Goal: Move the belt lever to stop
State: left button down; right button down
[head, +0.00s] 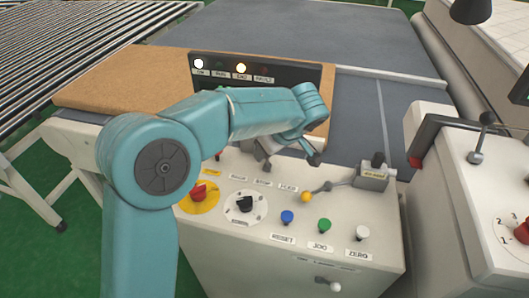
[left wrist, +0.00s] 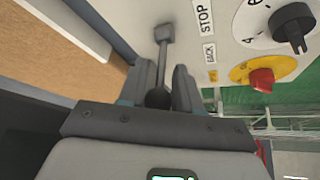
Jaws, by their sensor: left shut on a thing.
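The belt lever (left wrist: 165,55) shows in the left wrist view as a grey shaft rising from a block on the white panel, with a dark ball knob (left wrist: 158,98). My left gripper (left wrist: 160,88) is shut on the lever at its knob. The lever base lies near the STOP label (left wrist: 203,15); the BACK label (left wrist: 209,53) is beside the shaft. I cannot tell the exact lever angle. In the head view my left gripper (head: 260,155) is above the back of the control panel, behind the label row, and my arm hides most of the lever. My right gripper is not in view.
The panel (head: 325,250) carries a red knob (head: 199,191), black dial (head: 245,204), blue (head: 287,217), green (head: 324,225) and white (head: 362,233) buttons. A yellow-knobbed lever (head: 330,187) is to the right. An indicator board (head: 290,72) stands behind my arm, with white and yellow lamps lit.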

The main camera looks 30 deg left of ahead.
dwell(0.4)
pick_arm(q)
jog(key=c, duration=0.9)
grip_release()
jog(key=shift+d, duration=0.1)
jog(key=shift+o, duration=0.2)
jog(key=shift+r, duration=0.1)
jog(key=p+v, duration=0.1)
jog(key=v, duration=1.5)
jog(key=shift+d, duration=0.1)
